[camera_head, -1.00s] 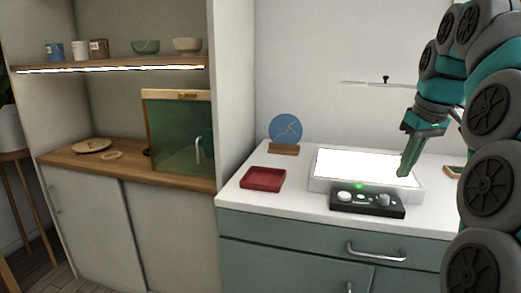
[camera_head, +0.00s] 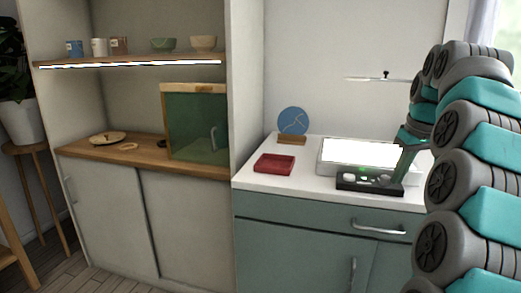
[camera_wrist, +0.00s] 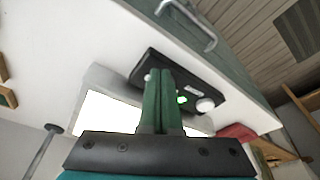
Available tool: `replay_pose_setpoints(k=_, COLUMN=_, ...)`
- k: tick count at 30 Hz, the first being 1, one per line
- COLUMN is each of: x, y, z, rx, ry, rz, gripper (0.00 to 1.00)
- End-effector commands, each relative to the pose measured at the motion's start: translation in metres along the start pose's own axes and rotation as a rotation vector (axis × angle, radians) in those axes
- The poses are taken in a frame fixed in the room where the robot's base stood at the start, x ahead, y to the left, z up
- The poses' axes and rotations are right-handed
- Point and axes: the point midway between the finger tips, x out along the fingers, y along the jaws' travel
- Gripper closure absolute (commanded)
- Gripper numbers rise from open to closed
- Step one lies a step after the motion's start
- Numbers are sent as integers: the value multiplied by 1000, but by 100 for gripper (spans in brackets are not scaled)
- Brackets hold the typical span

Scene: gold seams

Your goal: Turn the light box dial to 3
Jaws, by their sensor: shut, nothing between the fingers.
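The light box (camera_head: 350,154) has a glowing white top and lies on the white counter. Its black control box (camera_head: 344,187) is at its front edge, with a pale round knob (camera_head: 349,177) at left, a small green light, and a grey knob (camera_head: 385,179) at right. My gripper (camera_head: 398,178) is shut and empty, pointing down by the right end of the control box. In the wrist view, the green fingers (camera_wrist: 163,72) cover part of the control box (camera_wrist: 215,87) and partly hide the right knob (camera_wrist: 148,77). Contact and the dial setting cannot be read.
A red tray (camera_head: 274,164) and a blue disc on a wooden stand (camera_head: 291,121) are left of the light box. A thin rail (camera_head: 372,79) is on the wall above. A drawer handle (camera_head: 380,228) juts out below the counter.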

Motion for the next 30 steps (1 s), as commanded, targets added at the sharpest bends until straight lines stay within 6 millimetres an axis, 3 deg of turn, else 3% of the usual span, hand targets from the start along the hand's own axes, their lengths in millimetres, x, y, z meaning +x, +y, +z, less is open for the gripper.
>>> replay_pose_setpoints(k=30, x=5, y=-3, z=-6, rx=-1, ry=0, rz=0, gripper=100)
